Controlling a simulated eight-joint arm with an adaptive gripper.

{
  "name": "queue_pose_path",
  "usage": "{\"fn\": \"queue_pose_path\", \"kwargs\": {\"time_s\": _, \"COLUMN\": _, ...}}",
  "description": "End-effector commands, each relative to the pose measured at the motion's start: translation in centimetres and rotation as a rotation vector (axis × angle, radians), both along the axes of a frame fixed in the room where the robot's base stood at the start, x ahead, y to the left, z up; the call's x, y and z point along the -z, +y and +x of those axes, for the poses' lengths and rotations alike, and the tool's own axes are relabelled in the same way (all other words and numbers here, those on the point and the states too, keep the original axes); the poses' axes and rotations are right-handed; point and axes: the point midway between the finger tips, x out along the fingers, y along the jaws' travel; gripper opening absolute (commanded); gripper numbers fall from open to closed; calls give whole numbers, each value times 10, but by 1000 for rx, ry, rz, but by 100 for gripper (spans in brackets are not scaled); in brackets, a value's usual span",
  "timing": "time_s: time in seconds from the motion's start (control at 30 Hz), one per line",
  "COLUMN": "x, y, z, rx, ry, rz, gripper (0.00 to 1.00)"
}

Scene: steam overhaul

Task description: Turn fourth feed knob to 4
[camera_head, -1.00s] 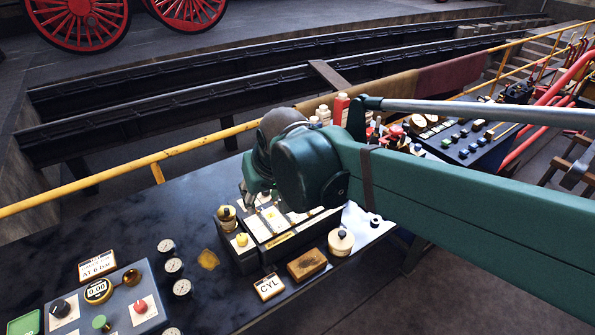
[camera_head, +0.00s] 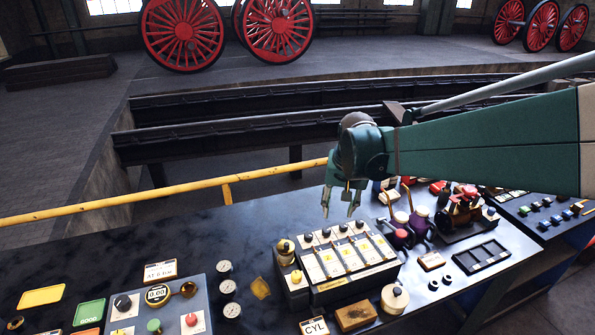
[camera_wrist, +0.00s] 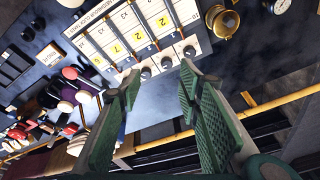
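A lubricator box (camera_head: 322,299) with a pale sloped face stands on the bench; it also shows, turned around, in the wrist view (camera_wrist: 120,32). Its face has columns with yellow number marks. A row of dark knobs runs along its far edge; the rightmost knob (camera_head: 360,224), fourth from the left, is just right of my fingertips. In the wrist view three knobs show, one of them (camera_wrist: 146,73) between the fingers; the left finger seems to hide another. My gripper (camera_head: 340,210) is open and empty above the row, also in the wrist view (camera_wrist: 160,72). Knob settings are unreadable.
A brass cap (camera_head: 285,248) stands at the box's left end. Right of the box are purple and red-topped fittings (camera_head: 420,222) and a dark slotted tray (camera_head: 483,257). A CYL sign (camera_head: 314,326), brown block (camera_head: 355,316) and round pot (camera_head: 394,298) lie in front. A yellow rail (camera_head: 120,200) runs behind.

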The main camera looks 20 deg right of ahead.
Motion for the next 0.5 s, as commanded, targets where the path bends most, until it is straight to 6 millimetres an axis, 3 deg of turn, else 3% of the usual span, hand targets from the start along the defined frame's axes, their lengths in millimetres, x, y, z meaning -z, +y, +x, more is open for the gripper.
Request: {"fn": "queue_pose_path", "kwargs": {"time_s": 0.5, "x": 30, "y": -65, "z": 51, "rx": 162, "ry": 105, "rz": 48, "gripper": 35}}
